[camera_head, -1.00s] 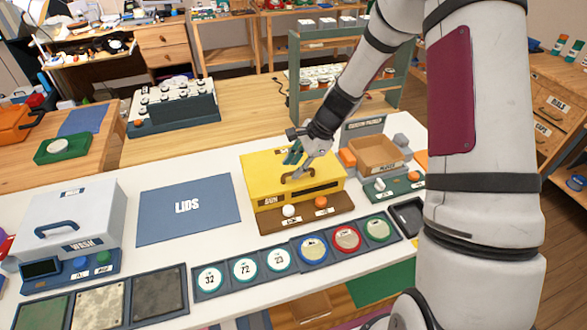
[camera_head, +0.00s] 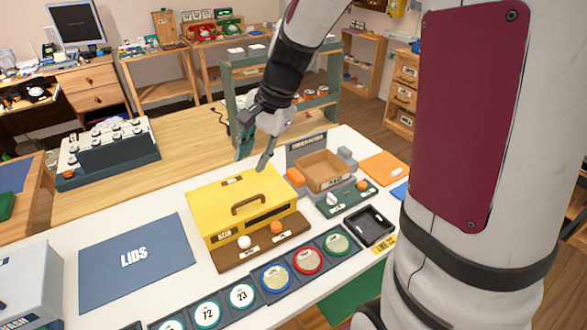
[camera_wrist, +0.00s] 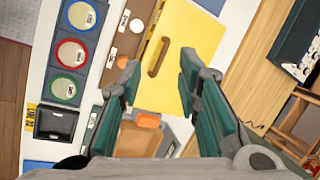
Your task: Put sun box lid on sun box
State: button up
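The yellow sun box (camera_head: 240,229) stands on the white table with a brown base strip in front. Its yellow lid (camera_head: 215,205), with a brown handle (camera_head: 248,203), lies on top and looks level; the seam is too small to judge. In the wrist view the lid (camera_wrist: 195,35) shows from above, with its handle (camera_wrist: 158,57) in line with the gap between the fingers. My gripper (camera_head: 262,160) is above the far right part of the lid, apart from the handle. Its fingers (camera_wrist: 158,75) are spread wide with nothing between them.
A blue LIDS mat (camera_head: 137,262) lies bare left of the box. A brown open box (camera_head: 328,172) stands close on the right, with a black tray (camera_head: 370,227) in front of it. Round coloured dials (camera_head: 307,260) line the front edge. A green shelf (camera_head: 240,90) stands behind.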

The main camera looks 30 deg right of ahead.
jog(key=s+a+r+n+t+h, duration=0.1)
jog(key=s+r+n, duration=0.4)
jog(key=s, duration=0.5)
jog(key=s+r+n+t+h, duration=0.1)
jog(key=s+r+n+h, duration=0.1)
jog(key=s+r+n, duration=0.4)
jog(key=s+n, duration=0.2)
jog(key=s, duration=0.3)
jog(key=shift+a+r+t, duration=0.15)
jog(key=shift+a+t, duration=0.25)
